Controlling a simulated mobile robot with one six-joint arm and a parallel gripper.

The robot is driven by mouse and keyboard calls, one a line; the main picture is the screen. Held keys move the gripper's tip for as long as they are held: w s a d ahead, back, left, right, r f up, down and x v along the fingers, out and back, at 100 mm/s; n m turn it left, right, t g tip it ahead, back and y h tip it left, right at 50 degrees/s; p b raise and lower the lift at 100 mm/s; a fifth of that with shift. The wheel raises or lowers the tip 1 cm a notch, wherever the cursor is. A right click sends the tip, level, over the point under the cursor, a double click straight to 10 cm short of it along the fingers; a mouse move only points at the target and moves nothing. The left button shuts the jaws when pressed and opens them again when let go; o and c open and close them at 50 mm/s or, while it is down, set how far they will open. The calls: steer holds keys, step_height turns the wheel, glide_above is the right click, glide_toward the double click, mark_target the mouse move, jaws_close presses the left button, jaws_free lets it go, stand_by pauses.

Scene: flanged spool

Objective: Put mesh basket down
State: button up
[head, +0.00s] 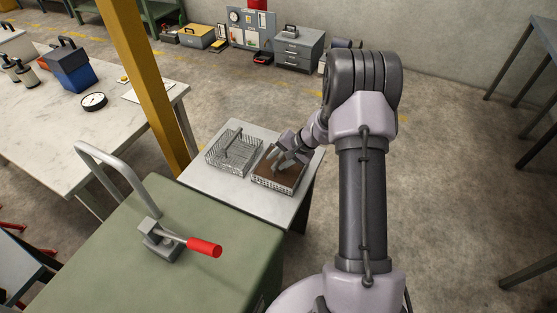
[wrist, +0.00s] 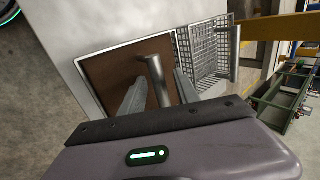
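One mesh basket (head: 291,190), with a brown floor, sits on the small pale table at its right side. Its brown inside also fills much of the wrist view (wrist: 115,68). A thick metal handle bar (wrist: 158,82) stands up from this basket. My gripper (head: 284,160) is over the basket, with its two fingers apart on either side of the bar (wrist: 160,84). I see gaps between the fingers and the bar. The basket looks level and appears to rest on the table. The bar's lower end is partly hidden by my gripper.
A second, empty mesh basket (head: 226,158) with its own handle is close on the left; it shows in the wrist view (wrist: 205,55). The pale table (head: 242,198) is small. A green bench with a red-handled clamp (head: 205,247) and a yellow post (head: 145,80) are nearby.

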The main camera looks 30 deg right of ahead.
steer(key=shift+r, duration=0.1)
steer(key=shift+d+r+p, duration=0.1)
steer(key=shift+r+p, duration=0.25)
steer(key=shift+p, duration=0.05)
steer(key=p+v, duration=0.3)
steer(key=v, duration=0.8)
steer(key=s+a+r+n, duration=0.2)
steer(key=s+a+r, duration=0.1)
steer(key=a+r, duration=0.85)
steer(key=s+a+r+n+h, duration=0.1)
steer(key=s+a+r+n, duration=0.2)
steer(key=s+a+r, duration=0.7)
steer(key=s+a+n+h+b, duration=0.1)
steer(key=s+b, duration=0.1)
steer(key=s, duration=1)
